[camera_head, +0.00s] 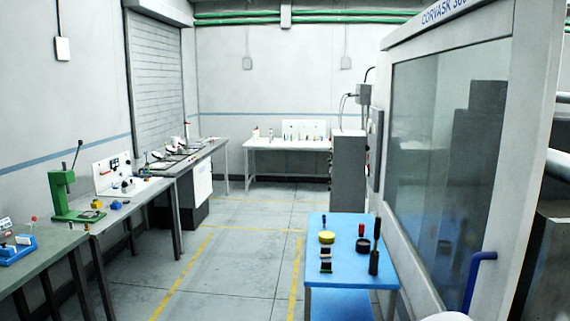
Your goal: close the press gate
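A large machine marked CORVASK (443,12) stands at the right. It has a tall pale grey framed panel (508,215) with a big dark window (440,160). A blue bar handle (478,278) is fixed low on the panel. Whether this panel is the press gate, and whether it stands open or closed, I cannot tell. A small green hand press (62,195) with a raised lever is on the left bench. Neither of my grippers is in view. A white rounded shape at the bottom edge is too cut off to identify.
A blue cart (340,285) with several small tools and a yellow roll (326,237) stands close to the machine's left side. Benches (150,190) line the left wall. A white table (262,147) stands at the back. The grey floor (240,262) between benches and cart is clear.

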